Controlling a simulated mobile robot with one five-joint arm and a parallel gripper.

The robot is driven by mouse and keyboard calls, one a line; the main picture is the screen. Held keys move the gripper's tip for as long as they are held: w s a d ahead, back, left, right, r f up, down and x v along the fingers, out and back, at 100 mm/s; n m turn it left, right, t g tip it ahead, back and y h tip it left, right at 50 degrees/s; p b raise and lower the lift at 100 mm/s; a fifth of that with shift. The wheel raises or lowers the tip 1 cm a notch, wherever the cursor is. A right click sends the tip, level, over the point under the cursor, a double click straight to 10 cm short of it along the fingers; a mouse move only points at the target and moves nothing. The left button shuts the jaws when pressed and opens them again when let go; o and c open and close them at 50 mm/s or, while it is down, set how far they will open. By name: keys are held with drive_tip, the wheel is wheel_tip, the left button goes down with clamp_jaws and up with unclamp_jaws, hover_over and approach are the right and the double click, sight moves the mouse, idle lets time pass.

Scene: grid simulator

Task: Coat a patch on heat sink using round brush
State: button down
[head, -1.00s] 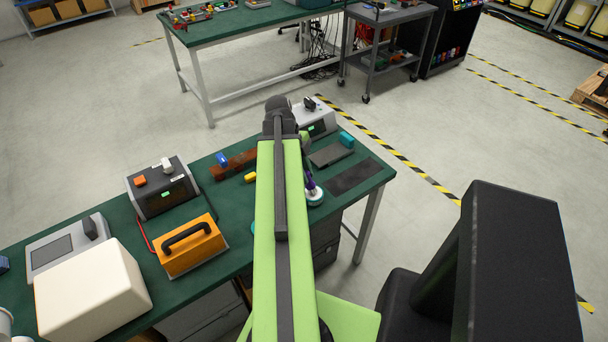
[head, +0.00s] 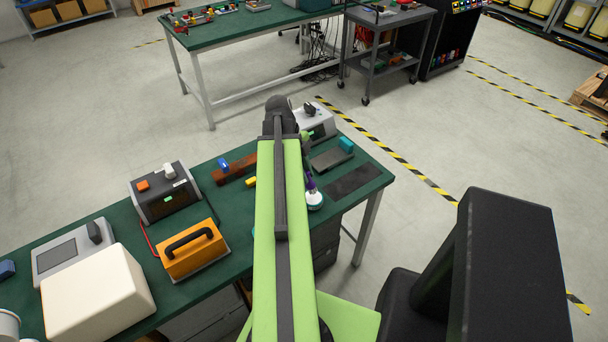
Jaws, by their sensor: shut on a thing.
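My gripper (head: 308,177) shows only in part past the right side of my green arm. It is shut on a slim purple-handled tool, which looks like the round brush (head: 311,186). The brush is just above or touching a small white and teal round pot (head: 315,201) on the green bench; I cannot tell which. The brush tip is not clear. A dark grey ribbed-looking block, probably the heat sink (head: 331,159), lies to the right of my arm, behind the pot. A teal block (head: 346,144) sits at its far right end.
A dark flat mat (head: 353,180) lies near the bench's right end. A grey device (head: 318,122) stands at the back. Left of my arm are a brown strip (head: 232,171), a dark box (head: 164,193), an orange case (head: 192,250) and a white box (head: 98,292).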

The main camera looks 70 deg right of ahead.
drive_tip(key=shift+r+p, duration=1.85)
drive_tip(key=shift+r, duration=0.4)
drive_tip(key=shift+f, duration=0.1)
